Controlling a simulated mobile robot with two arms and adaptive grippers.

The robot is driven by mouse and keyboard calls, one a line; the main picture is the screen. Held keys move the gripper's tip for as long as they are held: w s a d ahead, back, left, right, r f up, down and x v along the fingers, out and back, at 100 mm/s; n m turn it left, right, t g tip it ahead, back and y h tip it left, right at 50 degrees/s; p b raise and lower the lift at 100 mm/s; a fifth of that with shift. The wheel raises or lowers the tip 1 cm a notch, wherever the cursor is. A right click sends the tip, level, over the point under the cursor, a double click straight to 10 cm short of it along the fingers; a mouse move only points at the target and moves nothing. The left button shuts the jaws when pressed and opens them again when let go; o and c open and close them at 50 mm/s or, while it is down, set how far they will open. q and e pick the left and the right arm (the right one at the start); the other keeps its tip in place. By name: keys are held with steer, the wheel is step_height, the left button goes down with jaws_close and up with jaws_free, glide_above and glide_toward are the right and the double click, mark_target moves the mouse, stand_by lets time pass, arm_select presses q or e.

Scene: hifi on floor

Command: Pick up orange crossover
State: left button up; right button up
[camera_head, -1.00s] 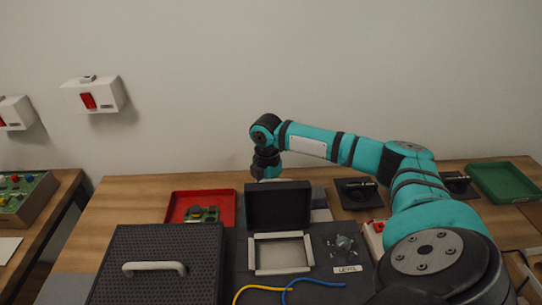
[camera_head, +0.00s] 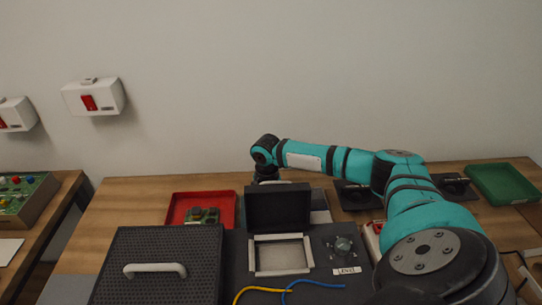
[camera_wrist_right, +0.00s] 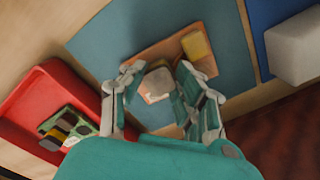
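In the right wrist view the orange crossover (camera_wrist_right: 200,32) is a small orange board with a white round part and a yellow block on it. It lies on a blue-grey mat (camera_wrist_right: 100,42). My right gripper (camera_wrist_right: 158,70) is open, its two fingers apart over the board with the white part between them. I cannot tell whether the fingers touch it. In the head view the black upright box lid hides the board and my right fingers. My left gripper is in no view.
A red tray (camera_head: 177,207) with a green circuit board (camera_head: 203,215) is left of the black upright lid (camera_head: 277,206). A black case (camera_head: 157,245) with a white handle and yellow and blue cables are in front. A green tray (camera_head: 505,182) is far right.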

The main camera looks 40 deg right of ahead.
jaws_close()
step_height(320, 180, up, 11)
steer(key=p, duration=0.1)
steer(key=shift+p, duration=0.3)
stand_by(0.4)
